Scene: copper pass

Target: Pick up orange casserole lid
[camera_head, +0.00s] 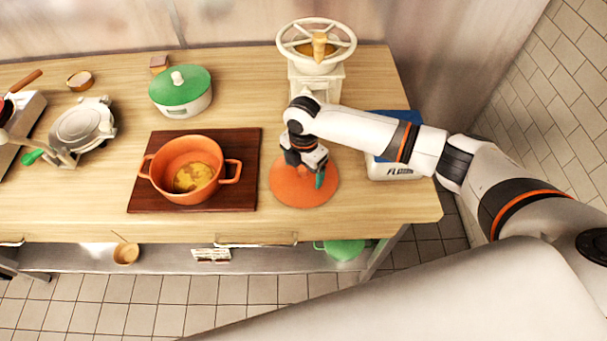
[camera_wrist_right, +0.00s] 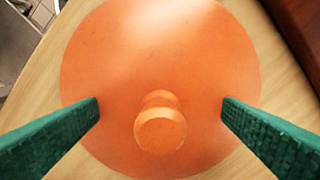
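The orange casserole lid (camera_head: 292,192) lies flat on the wooden counter, to the right of the pot's board. Its round knob (camera_wrist_right: 160,125) faces up in the right wrist view. My right gripper (camera_head: 314,172) is over the lid, pointing down. Its two green fingers are spread on either side of the knob, with gaps between, so it is open and empty. The knob is hidden by the gripper in the head view. The orange casserole pot (camera_head: 197,144) stands uncovered, with yellowish food inside. My left gripper is not in view.
The pot stands on a dark wooden board (camera_head: 240,197). A white grinder (camera_head: 315,75) with a handwheel stands behind my right gripper. A blue-and-white flour container (camera_head: 385,168) is right of the lid, under my right arm. A green-lidded white pot (camera_head: 182,92) stands behind the board.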

